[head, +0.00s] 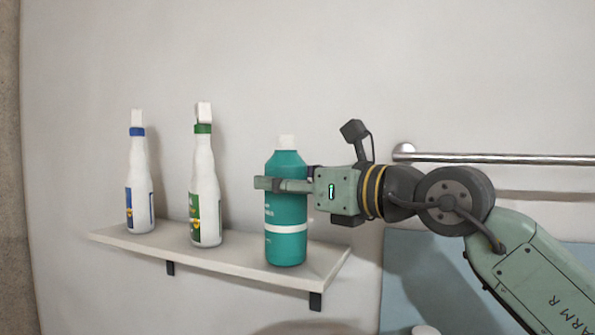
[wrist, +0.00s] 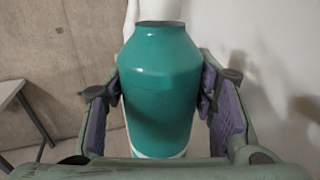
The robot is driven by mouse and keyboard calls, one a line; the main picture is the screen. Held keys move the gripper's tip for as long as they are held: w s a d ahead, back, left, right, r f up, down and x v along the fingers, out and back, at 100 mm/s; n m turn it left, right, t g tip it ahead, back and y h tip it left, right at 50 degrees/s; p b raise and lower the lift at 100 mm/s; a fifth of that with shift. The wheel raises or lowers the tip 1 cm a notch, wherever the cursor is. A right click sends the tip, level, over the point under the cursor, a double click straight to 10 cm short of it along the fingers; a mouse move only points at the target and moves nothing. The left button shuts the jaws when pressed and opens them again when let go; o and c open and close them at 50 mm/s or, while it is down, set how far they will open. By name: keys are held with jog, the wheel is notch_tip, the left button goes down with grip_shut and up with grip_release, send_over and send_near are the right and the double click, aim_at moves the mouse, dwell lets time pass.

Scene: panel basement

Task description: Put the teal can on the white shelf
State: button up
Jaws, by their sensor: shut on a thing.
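The teal can (head: 286,213) has a white cap and a white band, and it is upright over the right end of the white shelf (head: 228,262). Its base appears to be at the shelf's top surface; I cannot tell for sure whether it touches. My gripper (head: 268,184) comes from the right and is shut around the can's upper body. In the wrist view the teal can (wrist: 158,95) fills the space between my two fingers (wrist: 160,100), with purple pads on both sides of it.
A white bottle with a green collar (head: 204,185) and one with a blue collar (head: 139,185) stand on the shelf to the left. A metal rail (head: 500,159) is on the wall at the right, behind my arm. A bluish panel (head: 405,275) is below it.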

jog(key=w+p, duration=0.1)
jog(key=w+d+p, duration=0.1)
jog(key=w, duration=0.1)
jog(key=w+d, duration=0.1)
jog(key=shift+w+f+p, duration=0.25)
jog(key=shift+p, duration=0.15)
jog(key=shift+f, duration=0.15)
jog(key=shift+f, duration=0.1)
jog(key=o, duration=1.5)
jog(key=shift+o, duration=0.2)
jog(key=b+v, duration=0.4)
jog(key=v, duration=0.8)
jog(key=shift+r, duration=0.2)
